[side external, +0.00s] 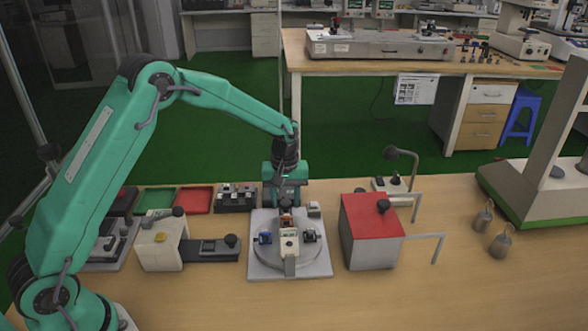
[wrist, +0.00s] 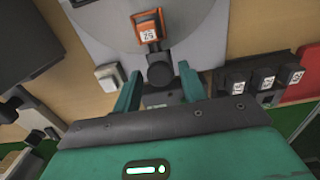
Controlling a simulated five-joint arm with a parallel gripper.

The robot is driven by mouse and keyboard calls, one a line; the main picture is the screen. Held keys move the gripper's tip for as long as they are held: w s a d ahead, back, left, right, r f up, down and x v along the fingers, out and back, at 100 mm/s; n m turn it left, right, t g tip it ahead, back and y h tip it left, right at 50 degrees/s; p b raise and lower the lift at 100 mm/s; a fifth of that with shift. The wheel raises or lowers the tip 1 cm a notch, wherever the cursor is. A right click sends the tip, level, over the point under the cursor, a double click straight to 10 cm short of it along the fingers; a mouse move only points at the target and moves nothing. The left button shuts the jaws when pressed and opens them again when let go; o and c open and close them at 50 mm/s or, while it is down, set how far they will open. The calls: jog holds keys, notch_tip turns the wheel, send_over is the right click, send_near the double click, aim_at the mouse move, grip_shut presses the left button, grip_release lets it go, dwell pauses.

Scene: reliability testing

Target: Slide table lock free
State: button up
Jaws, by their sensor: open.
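A round turntable (side external: 262,259) sits on a light grey square base plate (side external: 318,270) in the middle of the bench. It also shows in the wrist view (wrist: 195,30). On it stand a beige block, a blue-marked fixture (side external: 264,238) and a dark knob (side external: 309,236). In the wrist view, an orange block labelled 52 (wrist: 149,30) sits near the disc's edge, with a black round knob (wrist: 160,74) just below it. My gripper (wrist: 160,85) is open, its two green fingers on either side of the knob, apart from it. I cannot tell which part is the table lock.
A red-topped box (side external: 371,240) stands right of the plate. A beige device with a black slide (side external: 180,240) stands left. Black labelled blocks (side external: 236,196) and red and green trays (side external: 193,200) lie behind. The bench front is clear.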

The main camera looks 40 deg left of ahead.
jog(key=c, duration=0.5)
jog(key=shift+a, duration=0.1)
jog(key=shift+w+a, duration=0.5)
jog(key=shift+w, duration=0.05)
jog(key=shift+w+a, duration=0.1)
jog(key=shift+a, duration=0.05)
jog(key=o, duration=0.5)
jog(key=shift+r, duration=0.1)
